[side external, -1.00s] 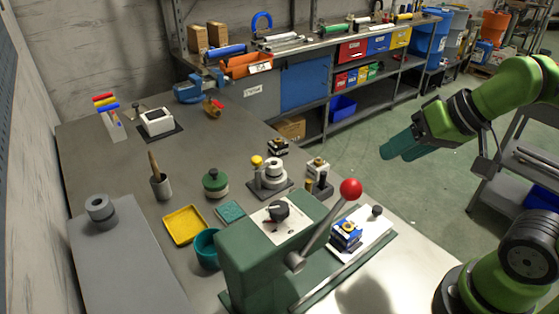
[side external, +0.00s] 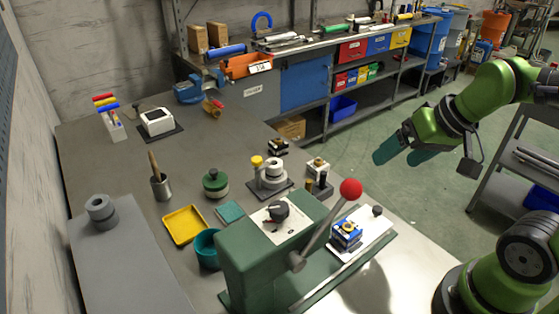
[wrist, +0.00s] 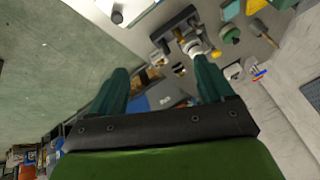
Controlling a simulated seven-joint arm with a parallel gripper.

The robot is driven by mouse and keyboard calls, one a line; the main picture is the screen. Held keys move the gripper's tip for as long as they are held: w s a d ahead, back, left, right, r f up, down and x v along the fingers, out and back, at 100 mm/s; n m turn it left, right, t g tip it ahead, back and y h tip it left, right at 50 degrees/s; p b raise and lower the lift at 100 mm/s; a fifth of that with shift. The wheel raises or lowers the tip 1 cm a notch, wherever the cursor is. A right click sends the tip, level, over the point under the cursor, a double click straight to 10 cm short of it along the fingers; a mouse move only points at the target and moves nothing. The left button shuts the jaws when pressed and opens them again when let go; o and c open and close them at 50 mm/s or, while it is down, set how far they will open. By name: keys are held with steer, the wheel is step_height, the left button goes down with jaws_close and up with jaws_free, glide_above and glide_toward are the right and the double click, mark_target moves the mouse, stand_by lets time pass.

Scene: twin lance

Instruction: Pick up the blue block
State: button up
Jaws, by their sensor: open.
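A small blue block (side external: 346,235), with some white and yellow on it, sits on the white plate (side external: 371,228) of the green lever machine, beside its lever. My gripper (side external: 404,153) is in the air to the upper right of the block, past the bench edge, with its two teal fingers apart and nothing between them. In the wrist view my gripper (wrist: 162,82) also shows both fingers spread. I cannot make out the blue block in that view.
The machine's lever with a red ball (side external: 351,189) rises close beside the block. A dark knob (side external: 377,211) stands at the plate's far end. A yellow tray (side external: 184,224), a teal cup (side external: 207,249) and a green-topped round piece (side external: 215,183) stand on the bench. Open floor lies below my gripper.

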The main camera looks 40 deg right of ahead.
step_height(320, 180, down, 6)
steer(key=w+d+n+g+h, duration=0.1)
steer(key=n+g+h, duration=0.15)
steer(key=n, duration=0.25)
steer(key=n+g+y, duration=0.2)
steer(key=n+g, duration=0.2)
steer(key=n, duration=1.7)
glide_above(348, 227)
steer(key=s+d, duration=0.1)
steer(key=d, duration=0.2)
step_height(348, 227, down, 7)
steer(key=shift+r, duration=0.1)
steer(key=a+n, duration=0.1)
steer(key=n, duration=0.2)
steer(key=a+n, duration=0.1)
steer(key=n, duration=0.2)
steer(key=a+n, duration=0.1)
steer(key=n, duration=0.3)
steer(key=shift+w+r, duration=0.35)
steer(key=shift+w, duration=0.05)
steer(key=shift+w+r+n, duration=0.1)
steer(key=shift+n, duration=2.1)
steer(key=shift+f, duration=0.45)
step_height(348, 227, down, 7)
steer(key=shift+r, duration=0.15)
